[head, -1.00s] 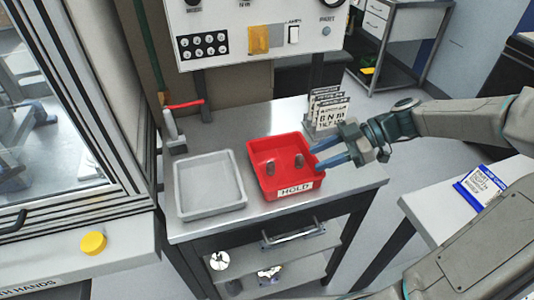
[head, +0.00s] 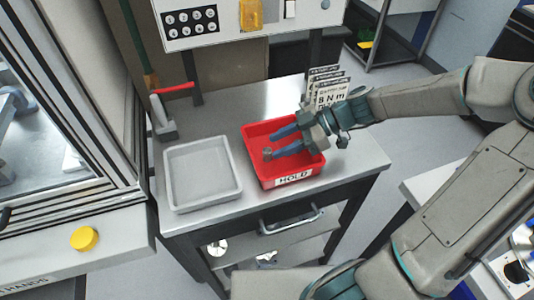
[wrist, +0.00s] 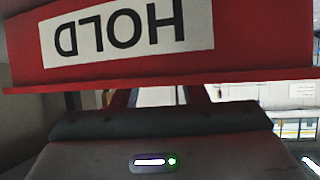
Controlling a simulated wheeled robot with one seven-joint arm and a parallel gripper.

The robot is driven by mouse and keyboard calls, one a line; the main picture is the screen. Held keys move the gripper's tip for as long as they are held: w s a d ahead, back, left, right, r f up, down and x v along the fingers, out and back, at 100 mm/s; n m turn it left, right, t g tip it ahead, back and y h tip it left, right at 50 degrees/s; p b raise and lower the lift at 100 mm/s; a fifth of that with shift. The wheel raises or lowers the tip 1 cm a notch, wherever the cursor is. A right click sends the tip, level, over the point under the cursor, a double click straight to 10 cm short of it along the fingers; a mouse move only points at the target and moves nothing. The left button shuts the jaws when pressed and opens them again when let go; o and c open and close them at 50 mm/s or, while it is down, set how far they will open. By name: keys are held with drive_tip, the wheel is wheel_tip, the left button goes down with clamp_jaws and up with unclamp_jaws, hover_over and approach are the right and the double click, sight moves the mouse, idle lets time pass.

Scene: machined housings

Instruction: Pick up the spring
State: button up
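The red tray marked HOLD (head: 258,170) stands on the metal cart. A small dark grey cylindrical piece (head: 267,153) lies inside it; it may be the spring, but it is too small to tell. My gripper (head: 273,144) reaches over the tray from the right, its two blue fingers apart. The lower fingertip is close to the piece; I cannot tell whether they touch. A second small piece, seen earlier in the tray, is now hidden behind my gripper. In the wrist view, the tray's red wall with its inverted HOLD label (wrist: 128,33) blocks the fingertips and the tray's contents.
An empty grey tray (head: 237,197) stands left of the red tray. A red-handled tool (head: 163,117) stands at the back left. Printed cards (head: 325,80) stand behind my gripper. A panel with switches (head: 210,22) rises at the back.

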sight(264, 151)
drive_tip(key=x, duration=0.4)
drive_tip(key=shift+w+a, duration=0.1)
drive_tip(key=shift+c, duration=0.3)
drive_tip(key=c, duration=0.8)
clamp_jaws()
drive_tip(key=shift+r, duration=0.1)
